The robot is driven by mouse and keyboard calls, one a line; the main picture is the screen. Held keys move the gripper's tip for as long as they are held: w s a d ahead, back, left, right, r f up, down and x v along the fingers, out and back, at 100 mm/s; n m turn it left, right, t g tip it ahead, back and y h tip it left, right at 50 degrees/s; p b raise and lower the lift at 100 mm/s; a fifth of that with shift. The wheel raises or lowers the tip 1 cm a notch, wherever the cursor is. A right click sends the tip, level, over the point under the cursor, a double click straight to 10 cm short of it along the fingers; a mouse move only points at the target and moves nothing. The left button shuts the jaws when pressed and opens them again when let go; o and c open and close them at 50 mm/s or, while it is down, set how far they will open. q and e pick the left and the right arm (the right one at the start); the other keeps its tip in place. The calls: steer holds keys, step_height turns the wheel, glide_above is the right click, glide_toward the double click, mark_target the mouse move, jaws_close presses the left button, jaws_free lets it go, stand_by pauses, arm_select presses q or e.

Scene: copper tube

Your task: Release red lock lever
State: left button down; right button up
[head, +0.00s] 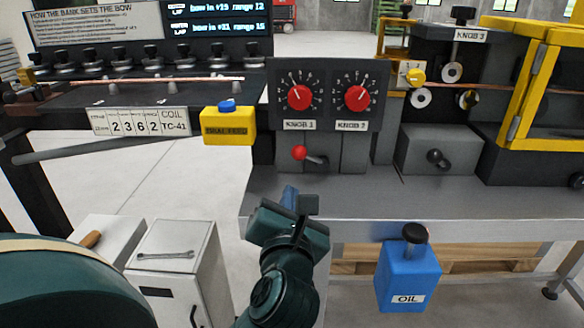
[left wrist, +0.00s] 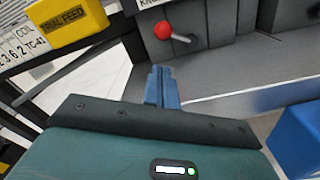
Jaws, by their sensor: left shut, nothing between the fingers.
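The red lock lever (head: 300,153) has a red ball knob on a short metal stem. It sits on the grey machine front below the two red dials, with its stem running down to the right of the knob. It also shows in the left wrist view (left wrist: 163,30). My left gripper (head: 289,193) is shut and empty, below the lever and apart from it. Its blue fingertips also show in the left wrist view (left wrist: 160,75), pointing toward the machine. My right gripper is not in view.
A yellow trial feed box (head: 228,127) with a blue button is left of the lever. Two red dials (head: 300,97) (head: 357,97) are above it. A grey block with a black knob (head: 437,157) is to the right. A blue oil can (head: 408,275) hangs at the bench front.

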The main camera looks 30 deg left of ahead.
mark_target(310, 158)
arm_select(q)
steer(key=x, duration=1)
steer(key=shift+p, duration=0.4)
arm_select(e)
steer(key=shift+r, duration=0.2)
arm_select(q)
steer(key=shift+w+r+m+p, duration=0.1)
steer(key=shift+r+m+p, duration=0.2)
steer(key=shift+p, duration=0.35)
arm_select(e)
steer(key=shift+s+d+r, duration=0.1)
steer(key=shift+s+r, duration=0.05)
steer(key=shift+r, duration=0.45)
